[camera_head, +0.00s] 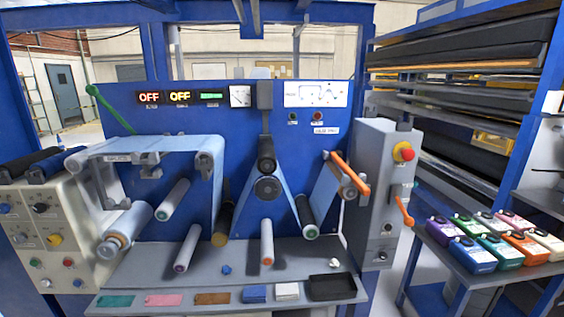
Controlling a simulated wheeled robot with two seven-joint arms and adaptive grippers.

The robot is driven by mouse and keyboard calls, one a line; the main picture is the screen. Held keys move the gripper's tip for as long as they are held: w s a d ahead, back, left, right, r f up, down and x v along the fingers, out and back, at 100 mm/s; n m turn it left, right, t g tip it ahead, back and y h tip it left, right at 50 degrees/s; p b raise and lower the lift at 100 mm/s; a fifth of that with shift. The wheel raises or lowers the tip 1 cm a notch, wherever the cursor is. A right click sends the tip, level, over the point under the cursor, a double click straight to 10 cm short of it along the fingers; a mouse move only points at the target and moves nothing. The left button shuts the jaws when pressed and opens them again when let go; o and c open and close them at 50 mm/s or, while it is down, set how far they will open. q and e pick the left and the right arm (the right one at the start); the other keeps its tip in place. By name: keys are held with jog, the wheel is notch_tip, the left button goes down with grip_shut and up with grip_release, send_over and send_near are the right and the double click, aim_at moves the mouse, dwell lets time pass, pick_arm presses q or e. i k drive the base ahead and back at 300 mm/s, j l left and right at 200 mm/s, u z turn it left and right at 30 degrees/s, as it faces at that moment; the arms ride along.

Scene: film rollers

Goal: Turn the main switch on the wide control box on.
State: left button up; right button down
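The wide control box (20,215) is the beige panel at the lower left, with several knobs and buttons on its face. A yellow rotary switch (54,240) sits near its middle right; it looks like the main switch, but its label and exact setting are too small to read. Dark knobs (40,208) are above it, and a red button (68,262) is below it. Neither of my grippers is in view.
A blue machine panel (330,120) has displays, two reading OFF (149,97). Film rollers (267,242) project from it. Dark rolls (55,165) lie on the wide box. An orange handle (404,212) projects at the right, near a table with several coloured boxes (472,254).

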aim_at(54, 240)
jog(key=u, duration=2.4)
jog(key=i+u, duration=0.3)
jog(key=i, duration=0.25)
jog(key=i+l+u, duration=0.1)
jog(key=i+u, duration=0.15)
jog(key=i, duration=0.3)
jog(key=i+u, duration=0.2)
jog(key=i, duration=1.4)
